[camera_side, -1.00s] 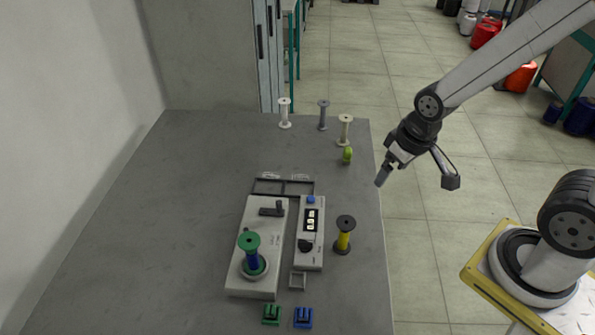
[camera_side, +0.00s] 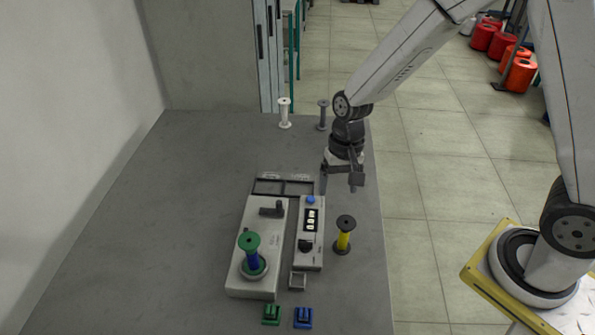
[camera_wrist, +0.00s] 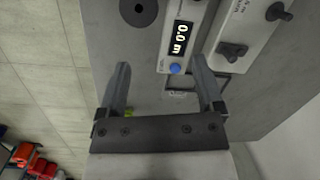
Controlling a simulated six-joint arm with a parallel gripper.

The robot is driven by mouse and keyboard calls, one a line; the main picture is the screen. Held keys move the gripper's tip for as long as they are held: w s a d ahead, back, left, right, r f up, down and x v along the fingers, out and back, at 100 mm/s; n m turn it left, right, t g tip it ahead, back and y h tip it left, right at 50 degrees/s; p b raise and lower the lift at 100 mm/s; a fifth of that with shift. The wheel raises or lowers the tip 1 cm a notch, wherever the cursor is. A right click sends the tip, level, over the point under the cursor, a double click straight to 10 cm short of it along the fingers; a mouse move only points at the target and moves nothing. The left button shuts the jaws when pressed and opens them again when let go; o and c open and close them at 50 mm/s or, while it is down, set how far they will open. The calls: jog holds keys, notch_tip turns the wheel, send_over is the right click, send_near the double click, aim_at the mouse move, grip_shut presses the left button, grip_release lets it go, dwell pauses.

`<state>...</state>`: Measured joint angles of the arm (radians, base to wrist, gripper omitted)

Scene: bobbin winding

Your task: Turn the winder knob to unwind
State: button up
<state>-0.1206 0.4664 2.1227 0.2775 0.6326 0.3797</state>
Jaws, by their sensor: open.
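The control box (camera_side: 310,262) has a black knob (camera_side: 305,246) near its front end, a small display (camera_side: 311,220) and a blue button (camera_side: 311,199) at its back end. To its left, the winder base (camera_side: 252,283) bears a bobbin with green flange and blue thread (camera_side: 251,252), standing upright. My gripper (camera_side: 323,188) is near the box's back end, pointing down, apart from the knob. In the wrist view, my gripper (camera_wrist: 160,63) is open and empty, with the blue button (camera_wrist: 176,68) between its fingers. The display (camera_wrist: 180,38) reads 0.0 m.
A yellow bobbin with black flange (camera_side: 343,236) stands just right of the box. A dark lever (camera_side: 272,210) sits on the winder base. Green (camera_side: 271,314) and blue (camera_side: 303,317) clips lie in front. White (camera_side: 284,113) and grey (camera_side: 322,115) spools stand behind. The table's left is clear.

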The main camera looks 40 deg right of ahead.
aim_at(305, 240)
jog(key=w+a+f+m+g+y, duration=0.1)
jog(key=w+a+f+m+g, duration=0.1)
jog(key=a+f, duration=0.3)
jog(key=shift+w+a+f+m, duration=0.25)
jog(key=shift+w+a+m, duration=0.1)
jog(key=shift+a+m, duration=0.35)
jog(key=shift+x, duration=3.85)
jog(key=shift+c, duration=0.2)
grip_shut()
